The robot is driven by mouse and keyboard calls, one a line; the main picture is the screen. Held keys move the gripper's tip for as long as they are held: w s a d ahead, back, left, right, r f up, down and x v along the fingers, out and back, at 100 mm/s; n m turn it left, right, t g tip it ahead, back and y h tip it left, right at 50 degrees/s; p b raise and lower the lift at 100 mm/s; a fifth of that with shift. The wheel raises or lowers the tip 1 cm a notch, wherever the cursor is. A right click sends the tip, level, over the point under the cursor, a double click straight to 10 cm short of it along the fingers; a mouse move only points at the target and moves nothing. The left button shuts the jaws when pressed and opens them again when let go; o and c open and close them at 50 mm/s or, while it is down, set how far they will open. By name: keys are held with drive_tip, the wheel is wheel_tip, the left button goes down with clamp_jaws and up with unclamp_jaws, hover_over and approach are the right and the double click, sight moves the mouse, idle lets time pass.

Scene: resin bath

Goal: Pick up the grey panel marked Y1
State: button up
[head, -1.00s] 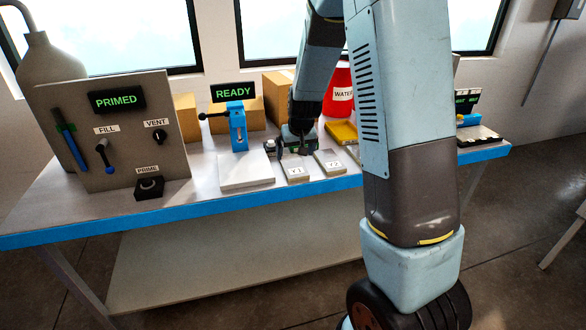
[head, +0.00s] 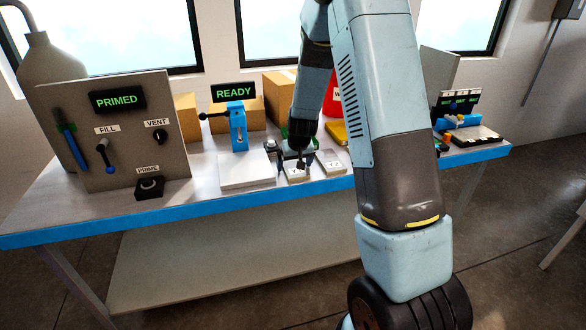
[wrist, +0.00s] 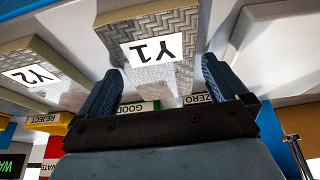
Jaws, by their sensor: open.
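The grey panel marked Y1 (wrist: 165,72) shows woven grey with a white label, upside down in the wrist view. It lies on the bench, and in the head view Y1 (head: 294,178) is partly covered by my gripper (head: 302,163). In the wrist view my gripper (wrist: 160,88) is open, with one dark finger toward each side of Y1 and nothing held. I cannot tell how far the fingertips are above it. A similar panel marked Y2 (wrist: 42,76) lies beside it, and in the head view Y2 (head: 331,160) is just to the right.
A pale flat plate (head: 240,182) lies left of Y1, below a blue clamp (head: 238,128). A control panel (head: 90,150) stands at the left. Labels GOOD (wrist: 138,107), ZERO (wrist: 200,98) and REJECT (wrist: 45,119) show beyond the panels. The bench front is clear.

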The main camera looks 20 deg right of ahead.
drive_tip(key=shift+c, duration=0.2)
drive_tip(key=c, duration=1)
